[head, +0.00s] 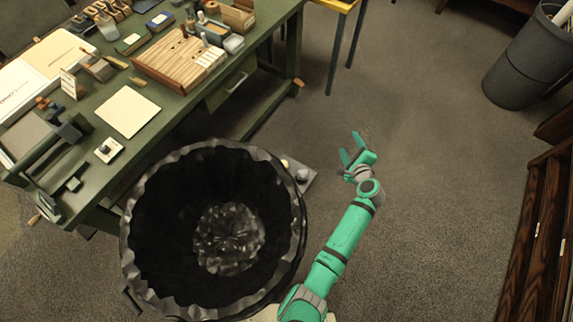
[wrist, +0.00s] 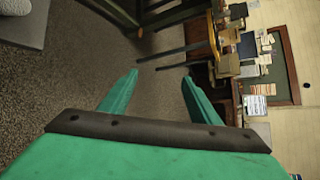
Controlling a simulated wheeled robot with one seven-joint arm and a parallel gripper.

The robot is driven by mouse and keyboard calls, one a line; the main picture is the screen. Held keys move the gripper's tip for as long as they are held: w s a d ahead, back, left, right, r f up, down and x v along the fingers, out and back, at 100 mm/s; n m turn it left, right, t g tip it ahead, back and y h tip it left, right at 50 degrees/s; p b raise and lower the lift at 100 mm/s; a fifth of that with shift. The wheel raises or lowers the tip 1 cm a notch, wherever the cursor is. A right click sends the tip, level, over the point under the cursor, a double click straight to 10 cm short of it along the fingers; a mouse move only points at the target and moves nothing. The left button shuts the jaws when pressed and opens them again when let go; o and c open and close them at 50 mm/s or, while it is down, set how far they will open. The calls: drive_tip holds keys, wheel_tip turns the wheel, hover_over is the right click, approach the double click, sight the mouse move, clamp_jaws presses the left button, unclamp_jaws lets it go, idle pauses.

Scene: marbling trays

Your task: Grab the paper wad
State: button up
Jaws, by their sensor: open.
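I cannot make out a paper wad for certain in either view. A small pale lump (head: 284,163) shows beside the black bin in the head view, at the edge of a grey slab (head: 306,183); I cannot tell what it is. My gripper (head: 350,143) is open and empty, held out over the carpet to the right of the bin. In the wrist view its two green fingers (wrist: 160,76) are spread with nothing between them.
A large black bin with a crinkled liner (head: 134,225) stands in front. A green workbench (head: 165,100) with papers, boxes and tools is at the left. A dark bin (head: 520,75) and brown wooden furniture (head: 535,230) are at the right. Carpet between is clear.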

drive_tip(key=s+a+f+m+g+y, duration=0.1)
drive_tip(key=s+a+f+m+y, duration=0.15)
drive_tip(key=a, duration=0.35)
drive_tip(key=s+a+f+m+y, duration=0.1)
drive_tip(key=s+a+f, duration=0.15)
drive_tip(key=a, duration=0.35)
drive_tip(key=m+g+y, duration=0.1)
drive_tip(key=m+y, duration=0.2)
approach(284, 163)
drive_tip(key=x, duration=0.3)
drive_tip(key=shift+w+a, duration=0.1)
drive_tip(key=shift+w, duration=0.35)
drive_tip(key=shift+x, duration=3.25)
drive_tip(key=shift+s+f, duration=0.1)
drive_tip(key=shift+f, duration=0.1)
drive_tip(key=c, duration=1.1)
